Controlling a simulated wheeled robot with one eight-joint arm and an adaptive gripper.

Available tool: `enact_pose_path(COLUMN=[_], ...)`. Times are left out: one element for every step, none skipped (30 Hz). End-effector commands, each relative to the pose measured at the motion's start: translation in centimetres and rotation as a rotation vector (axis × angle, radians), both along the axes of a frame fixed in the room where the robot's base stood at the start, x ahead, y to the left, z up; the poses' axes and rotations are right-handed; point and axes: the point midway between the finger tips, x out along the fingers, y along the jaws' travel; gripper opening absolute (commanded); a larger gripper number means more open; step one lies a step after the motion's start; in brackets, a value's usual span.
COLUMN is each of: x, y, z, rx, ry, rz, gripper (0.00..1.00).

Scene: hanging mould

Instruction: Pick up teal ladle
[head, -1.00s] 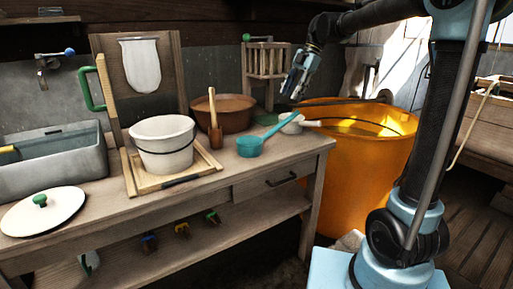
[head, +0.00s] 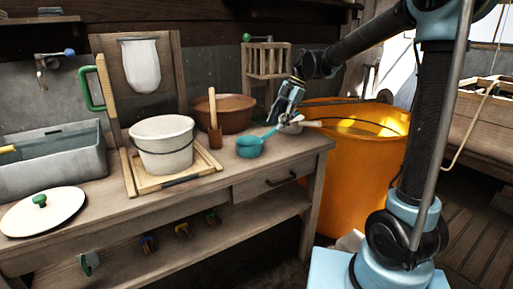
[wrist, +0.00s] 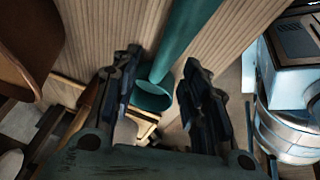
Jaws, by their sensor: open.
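The teal ladle (head: 249,147) lies on the wooden worktop near its right end, in the head view. Its handle points up and right, toward my gripper. My gripper (head: 274,117) is just above the far part of the handle, with its fingertips pointing down; part of the handle is hidden there. In the wrist view the open jaws (wrist: 161,92) stand on either side of the teal ladle (wrist: 186,35), which shows between and beyond the fingers. I see no clear contact.
A white ladle or scoop (head: 292,127) lies close by on the right, partly behind my gripper. A large orange tub (head: 362,185) stands right.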

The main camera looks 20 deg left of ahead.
Motion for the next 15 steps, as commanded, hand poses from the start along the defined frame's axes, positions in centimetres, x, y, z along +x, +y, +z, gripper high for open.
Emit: enact_pose_path(x=[-0.1, -0.2, -0.4, -0.4, -0.5, -0.6, -0.7, -0.7, -0.8, -0.9, -0.9, -0.9, -0.9, -0.9, -0.9], y=[0.2, 0.3, 0.5, 0.6, 0.7, 0.9, 1.0, 1.1, 1.2, 1.3, 1.3, 1.3, 1.4, 1.4, 1.4], z=[-0.6, -1.0, -1.6, -2.0, -2.4, -2.8, -3.1, -3.4, -3.7, -3.9, -4.0, -4.1, -4.1, -4.1, -4.1], rx=[0.0, 0.0, 0.0, 0.0, 0.0, 0.0, 0.0, -0.001, -0.001, -0.001, -0.001, -0.001, -0.001, -0.001, 0.0], ry=[0.0, -0.001, -0.001, 0.0, 0.0, 0.0, 0.0, 0.0, 0.0, 0.0, 0.0, 0.0, 0.0, 0.0, 0.0], rz=[0.001, 0.002, 0.002, 0.002, 0.002, 0.002, 0.002, 0.001, 0.001, 0.0, 0.0, 0.0, 0.0, 0.0, 0.0], gripper=[0.41, 0.41, 0.41, 0.41, 0.41, 0.41, 0.41, 0.41, 0.41, 0.41, 0.41, 0.41, 0.41, 0.41, 0.41])
